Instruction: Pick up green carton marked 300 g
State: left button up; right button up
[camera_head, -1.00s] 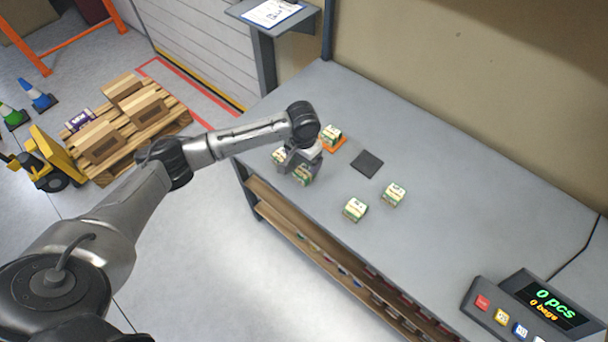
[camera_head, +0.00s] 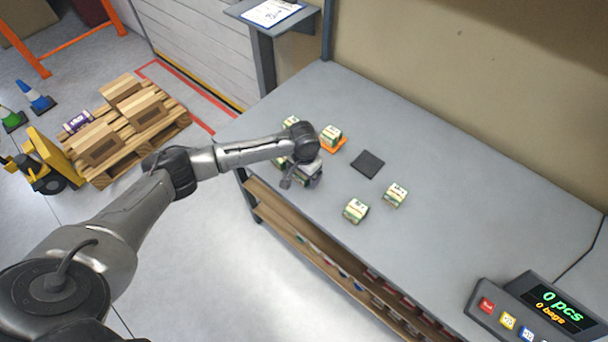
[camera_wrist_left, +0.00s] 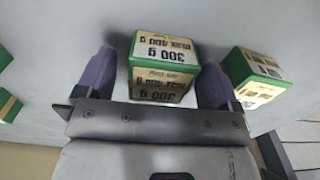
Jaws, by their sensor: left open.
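In the left wrist view a green and cream carton marked 300 g (camera_wrist_left: 162,58) stands between the two purple fingers of my left gripper (camera_head: 300,180). The fingers are open, one on each side of it, and I see no clear grip. In the head view the wrist largely hides this carton. A similar carton (camera_wrist_left: 256,76) is just right of the fingers in the wrist view. My right gripper is not in view.
More green cartons stand on the grey table (camera_head: 440,215): one on an orange mat (camera_head: 341,147), one behind my arm (camera_head: 291,122), and two further right (camera_head: 356,210) (camera_head: 395,195). A dark square pad (camera_head: 367,164) lies bare. A counter display (camera_head: 551,303) is at the front right.

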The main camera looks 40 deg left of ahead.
pick_arm(q)
jog(key=shift+r, duration=0.1)
jog(key=c, duration=1.2)
